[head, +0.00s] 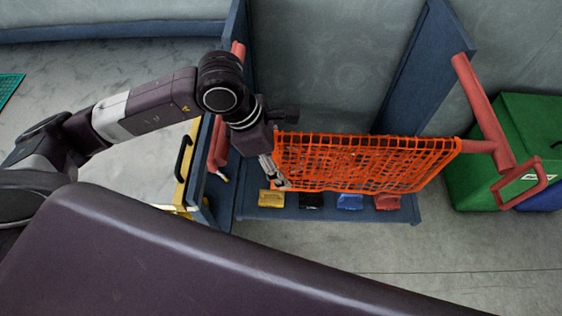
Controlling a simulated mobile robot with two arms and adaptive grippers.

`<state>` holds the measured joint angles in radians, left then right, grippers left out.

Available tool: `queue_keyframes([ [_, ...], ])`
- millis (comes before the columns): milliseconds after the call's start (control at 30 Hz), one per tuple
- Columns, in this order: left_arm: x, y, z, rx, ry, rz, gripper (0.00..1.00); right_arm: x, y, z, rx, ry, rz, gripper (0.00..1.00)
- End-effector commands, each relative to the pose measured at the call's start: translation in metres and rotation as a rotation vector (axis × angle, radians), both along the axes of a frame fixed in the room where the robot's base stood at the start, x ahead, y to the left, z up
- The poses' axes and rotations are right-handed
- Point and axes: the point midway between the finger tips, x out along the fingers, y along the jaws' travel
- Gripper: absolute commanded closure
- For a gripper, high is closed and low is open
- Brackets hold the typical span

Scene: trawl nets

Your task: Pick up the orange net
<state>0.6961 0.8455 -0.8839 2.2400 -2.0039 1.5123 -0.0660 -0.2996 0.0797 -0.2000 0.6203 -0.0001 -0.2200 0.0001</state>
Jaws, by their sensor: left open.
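The orange net (370,163) is a rectangular mesh in the middle right of the head view. It hangs at a blue rack, and its right end is at a red bar (485,110). My left gripper (280,181) is at the left edge of the net, open, with its fingers pointing down. I cannot tell whether the fingers touch the mesh. My right gripper is not in view.
Several small blocks, among them a yellow one (271,198) and a blue one (350,202), lie on the blue shelf (320,214) below the net. A green box (520,135) stands at the right. The floor in front is clear.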

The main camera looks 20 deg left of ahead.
Motion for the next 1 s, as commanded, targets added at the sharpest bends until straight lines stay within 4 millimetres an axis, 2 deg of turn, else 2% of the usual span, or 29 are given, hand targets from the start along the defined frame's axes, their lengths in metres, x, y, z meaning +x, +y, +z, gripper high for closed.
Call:
queue_keyframes([
  [1000, 0.0, 0.0, 0.0001, 0.0, 0.0, 0.0, 0.97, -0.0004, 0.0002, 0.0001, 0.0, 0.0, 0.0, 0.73],
])
